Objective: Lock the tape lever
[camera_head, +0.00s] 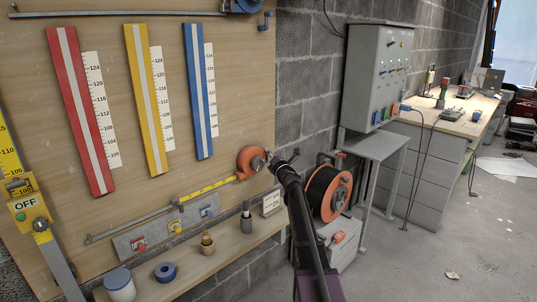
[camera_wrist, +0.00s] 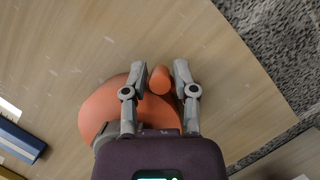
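An orange tape case (camera_head: 250,161) is mounted at the right end of a yellow tape (camera_head: 208,189) on the wooden board. In the wrist view the orange case (camera_wrist: 104,112) lies partly under my gripper, with a small orange lever end (camera_wrist: 160,79) beside it. My gripper (camera_wrist: 161,70) has its two fingers apart, one on each side of this lever end, with narrow gaps seeming to show. I cannot tell for certain whether either finger touches it. In the head view my gripper (camera_head: 283,158) is at the right side of the case.
Red (camera_head: 80,108), yellow (camera_head: 145,100) and blue (camera_head: 199,92) strips with scales hang above. A shelf (camera_head: 190,264) below holds a white jar (camera_head: 119,285), a blue tape roll (camera_head: 165,272) and small pots. A cable reel (camera_head: 329,193) and grey cabinet (camera_head: 376,75) stand right.

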